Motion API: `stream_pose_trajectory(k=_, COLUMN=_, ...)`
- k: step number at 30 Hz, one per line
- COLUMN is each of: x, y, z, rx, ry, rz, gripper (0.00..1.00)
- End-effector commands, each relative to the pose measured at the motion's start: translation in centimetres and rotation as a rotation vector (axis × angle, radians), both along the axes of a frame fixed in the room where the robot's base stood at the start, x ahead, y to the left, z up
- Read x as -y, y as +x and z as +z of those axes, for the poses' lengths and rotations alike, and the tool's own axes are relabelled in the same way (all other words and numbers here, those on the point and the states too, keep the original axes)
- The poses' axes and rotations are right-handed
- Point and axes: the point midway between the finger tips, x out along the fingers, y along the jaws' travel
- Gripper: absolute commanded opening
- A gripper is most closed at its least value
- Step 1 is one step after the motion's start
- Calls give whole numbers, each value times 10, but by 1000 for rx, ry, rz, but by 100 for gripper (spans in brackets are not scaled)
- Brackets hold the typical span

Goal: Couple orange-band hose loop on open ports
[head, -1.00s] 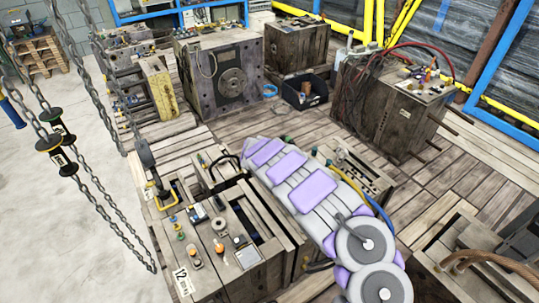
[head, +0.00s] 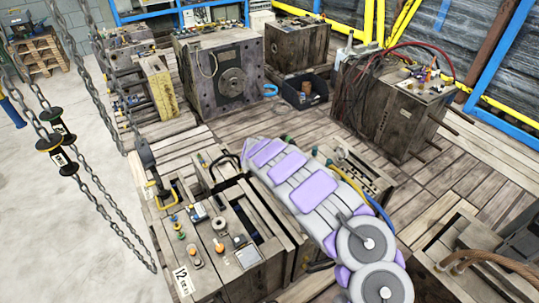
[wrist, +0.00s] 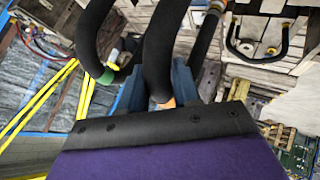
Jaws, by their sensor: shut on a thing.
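In the wrist view, my gripper (wrist: 158,90) has its blue-grey jaws closed around a thick black hose (wrist: 160,55). A bit of orange shows on this hose low between the jaws, likely its orange band. Another black hose (wrist: 88,40) curves down at the left to a green collar (wrist: 112,62). I cannot tell whether the two join. In the head view, my arm hides the gripper; a dark hose arc (head: 226,165) shows just left of the arm's far end. The mould marked 12 (head: 262,272) stands below, with small orange, green and yellow fittings (head: 219,246) on top.
Chains (head: 95,190) hang at the left, close to mould 12. More moulds stand behind, one with red hoses (head: 400,100) at right. A black bin (head: 303,92) sits on the plank floor. Brown hoses (head: 490,258) lie at lower right. Bare concrete (head: 60,240) is clear at left.

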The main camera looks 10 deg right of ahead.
Motion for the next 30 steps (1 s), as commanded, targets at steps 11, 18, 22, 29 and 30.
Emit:
stream_pose_trajectory(k=11, x=0, y=0, z=-4, rx=1, ry=-1, rz=1, gripper=0)
stream_pose_trajectory(k=18, x=0, y=0, z=-10, rx=-1, ry=-1, rz=2, gripper=0)
stream_pose_trajectory(k=22, x=0, y=0, z=-13, rx=-1, ry=0, rz=1, gripper=0)
stream_pose_trajectory(k=29, x=0, y=0, z=-14, rx=0, ry=-1, rz=1, gripper=0)
stream_pose_trajectory(k=30, x=0, y=0, z=-14, rx=0, ry=-1, rz=1, gripper=0)
